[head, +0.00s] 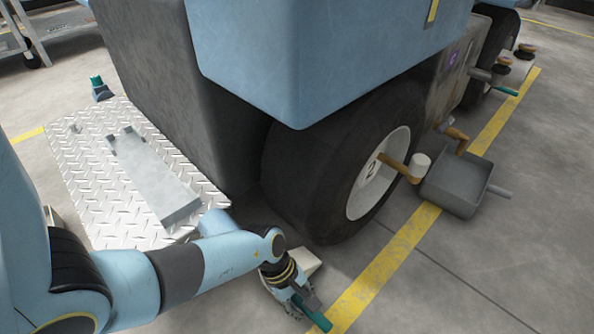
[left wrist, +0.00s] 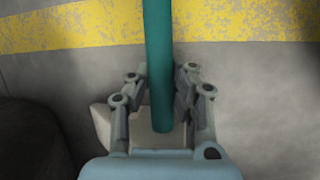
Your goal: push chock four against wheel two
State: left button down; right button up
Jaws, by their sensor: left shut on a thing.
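Wheel two (head: 377,170), a black tyre with a pale hub marked 2, stands under the blue machine. A pale wedge-shaped chock (head: 306,265) lies on the floor by the near lower side of the tyre, partly hidden by my gripper; its number does not show. My left gripper (head: 303,298) is shut on the chock's teal handle (head: 319,321). In the left wrist view, the handle (left wrist: 158,60) runs between the fingers and the pale chock (left wrist: 140,128) shows below. The dark tyre (left wrist: 30,142) is at left, with a small gap apparent. My right gripper is not in view.
A yellow floor line (head: 395,255) runs beside the wheel. A grey tray (head: 455,187) stands right of the hub, near a tan lever (head: 398,167). A diamond-plate platform (head: 90,185) lies left. Another teal-handled object (head: 101,90) stands beyond it. Floor at lower right is clear.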

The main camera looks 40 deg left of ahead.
pick_arm(q)
jog(key=shift+w+d, duration=0.1)
jog(key=shift+w, duration=1.15)
jog(key=shift+w+d, duration=0.1)
jog(key=shift+w, duration=0.85)
jog(key=c, duration=1.1)
grip_release()
jog(key=shift+c, duration=0.2)
jog(key=v, duration=1.2)
